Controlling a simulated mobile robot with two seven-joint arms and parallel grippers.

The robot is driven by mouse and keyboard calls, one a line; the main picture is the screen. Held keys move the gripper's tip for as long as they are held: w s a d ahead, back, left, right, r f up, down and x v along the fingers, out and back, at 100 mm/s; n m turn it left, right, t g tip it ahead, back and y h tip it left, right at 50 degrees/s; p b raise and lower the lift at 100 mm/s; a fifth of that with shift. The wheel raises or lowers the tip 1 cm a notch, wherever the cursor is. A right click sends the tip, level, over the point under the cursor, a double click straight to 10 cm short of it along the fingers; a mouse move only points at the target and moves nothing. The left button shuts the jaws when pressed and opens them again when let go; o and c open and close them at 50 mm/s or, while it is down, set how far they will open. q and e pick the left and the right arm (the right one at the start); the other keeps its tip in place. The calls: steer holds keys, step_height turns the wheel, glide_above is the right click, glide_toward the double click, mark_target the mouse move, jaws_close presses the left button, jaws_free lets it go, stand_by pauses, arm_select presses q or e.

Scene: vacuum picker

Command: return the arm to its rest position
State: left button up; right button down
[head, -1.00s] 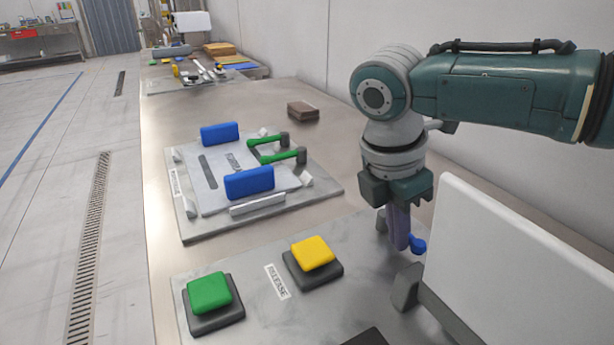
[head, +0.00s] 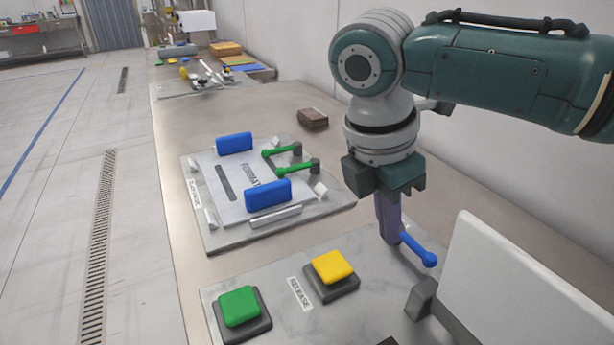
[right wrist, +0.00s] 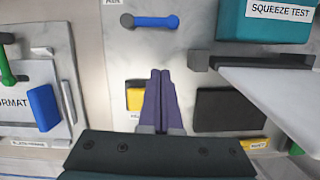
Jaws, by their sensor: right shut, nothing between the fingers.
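My right gripper (head: 390,235) hangs pointing down on the right side of the bench in the head view. Its purple fingers are shut together with nothing between them. They also show closed in the right wrist view (right wrist: 160,80). A blue lever (head: 418,249) lies just right of the fingertips in the head view. In the right wrist view the blue lever (right wrist: 155,22) lies beyond the fingertips, with a gap in the picture. My right arm reaches in from the right edge, bent down at the wrist. My left gripper is not in view.
A white panel (head: 520,285) stands close right of the gripper. A yellow button (head: 332,266) and a green button (head: 239,306) sit in front. A plate (head: 335,207) with blue blocks and green-handled clamps lies further left. A brown block (head: 313,118) is behind. A wall runs along the right.

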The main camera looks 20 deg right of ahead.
steer(key=s+a+r+m+t+y+p, duration=0.1)
steer(key=s+a+m+y+p, duration=0.15)
steer(key=s+a, duration=0.3)
steer(key=s+a+r+m+t+y+p, duration=0.1)
steer(key=s+a+r+m+y+p, duration=0.1)
steer(key=s+a+m+p, duration=0.3)
steer(key=s+d+r+m+p, duration=0.1)
steer(key=s+d+r+m, duration=0.1)
steer(key=s+m, duration=0.1)
steer(key=s+d+r+m+t+h+p, duration=0.1)
steer(key=s+d+r+m, duration=0.1)
steer(key=s+r, duration=0.1)
steer(key=s+d+r+m+p, duration=0.2)
steer(key=r+m, duration=0.1)
steer(key=shift+s+r+m+t+h, duration=0.2)
steer(key=shift+s+m+t+h, duration=0.1)
steer(key=shift+s+m, duration=0.1)
step_height(320, 180, up, 36)
steer(key=p, duration=3.6)
steer(key=shift+a+r+p, duration=0.15)
steer(key=shift+r+p, duration=0.05)
steer(key=shift+p, duration=0.15)
steer(key=shift+w, duration=0.1)
